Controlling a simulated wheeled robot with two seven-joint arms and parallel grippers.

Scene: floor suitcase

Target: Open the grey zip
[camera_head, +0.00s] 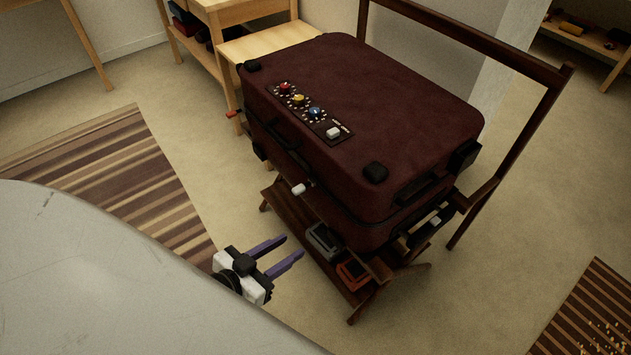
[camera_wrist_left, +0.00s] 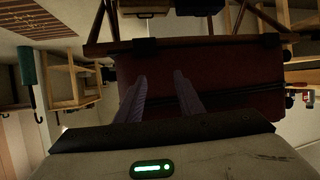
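A dark red suitcase (camera_head: 370,100) lies flat on a wooden rack (camera_head: 290,222); its lid looks shut. A pale pull (camera_head: 298,189) sticks out from its near long side, and another pale grey pull (camera_head: 435,221) shows at its right end. I cannot tell which is the grey zip. A red pull (camera_head: 233,114) is at the left end. My left gripper (camera_head: 292,246) is open and empty, below and left of the suitcase, apart from it. In the left wrist view its two purple fingers (camera_wrist_left: 160,76) stand apart before the suitcase (camera_wrist_left: 230,62). My right gripper is out of view.
The rack's lower shelf holds a grey item (camera_head: 322,240) and an orange-red item (camera_head: 353,273). A tall wooden frame (camera_head: 510,150) rises behind the suitcase. A wooden table (camera_head: 268,42) stands behind it. Striped rugs (camera_head: 120,170) lie on the otherwise mostly clear floor.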

